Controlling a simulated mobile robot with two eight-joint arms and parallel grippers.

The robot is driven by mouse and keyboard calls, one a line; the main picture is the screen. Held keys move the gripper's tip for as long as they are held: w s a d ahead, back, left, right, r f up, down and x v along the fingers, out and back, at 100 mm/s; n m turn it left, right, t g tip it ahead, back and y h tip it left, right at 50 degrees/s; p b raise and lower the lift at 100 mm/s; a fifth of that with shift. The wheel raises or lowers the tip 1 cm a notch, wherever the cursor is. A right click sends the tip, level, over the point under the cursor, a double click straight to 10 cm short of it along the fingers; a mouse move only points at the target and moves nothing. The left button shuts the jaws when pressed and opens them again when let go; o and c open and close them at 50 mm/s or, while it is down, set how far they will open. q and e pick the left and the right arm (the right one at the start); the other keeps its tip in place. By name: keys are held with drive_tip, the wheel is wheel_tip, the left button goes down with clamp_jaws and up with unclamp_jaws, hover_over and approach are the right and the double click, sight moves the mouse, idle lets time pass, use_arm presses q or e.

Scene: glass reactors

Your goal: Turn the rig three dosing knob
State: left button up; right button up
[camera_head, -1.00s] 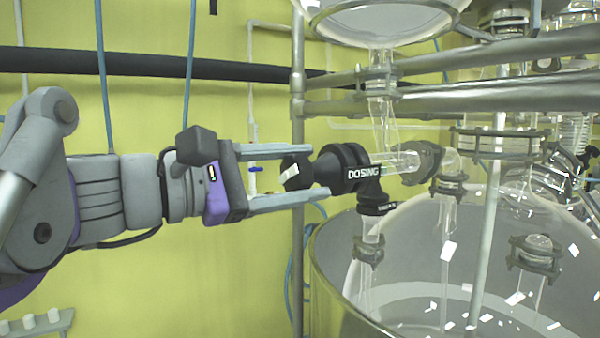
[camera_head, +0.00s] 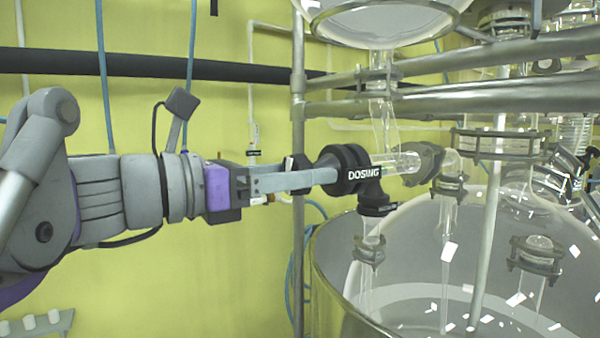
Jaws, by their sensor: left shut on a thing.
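The black dosing knob (camera_head: 298,163) sits at the left end of the black valve body (camera_head: 345,168), which carries a white DOSING label. My left gripper (camera_head: 315,179) comes in level from the left and is shut on the knob. Its fingers are turned so that one lies in front and hides much of the knob; the other finger is mostly hidden behind. The fingertips reach close to the valve body. My right gripper does not show.
A glass vessel (camera_head: 415,225) in a metal rim stands below the valve, with another glass vessel (camera_head: 385,20) above. Metal rails (camera_head: 480,100) and an upright post (camera_head: 298,90) surround the valve. A dark pipe (camera_head: 150,65) crosses the yellow wall. The space below my left arm looks free.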

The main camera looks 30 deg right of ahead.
use_arm(q)
drive_tip(key=shift+n, duration=1.1)
drive_tip(key=o, duration=1.4)
drive_tip(key=shift+s+a+b, duration=0.15)
drive_tip(key=shift+a+b, duration=0.05)
drive_tip(key=shift+a, duration=1.6)
drive_tip(key=shift+s+a+b, duration=0.15)
drive_tip(key=shift+a, duration=1.65)
drive_tip(key=shift+s+a+b, duration=0.15)
drive_tip(key=shift+a+b, duration=0.05)
drive_tip(key=shift+a, duration=1.6)
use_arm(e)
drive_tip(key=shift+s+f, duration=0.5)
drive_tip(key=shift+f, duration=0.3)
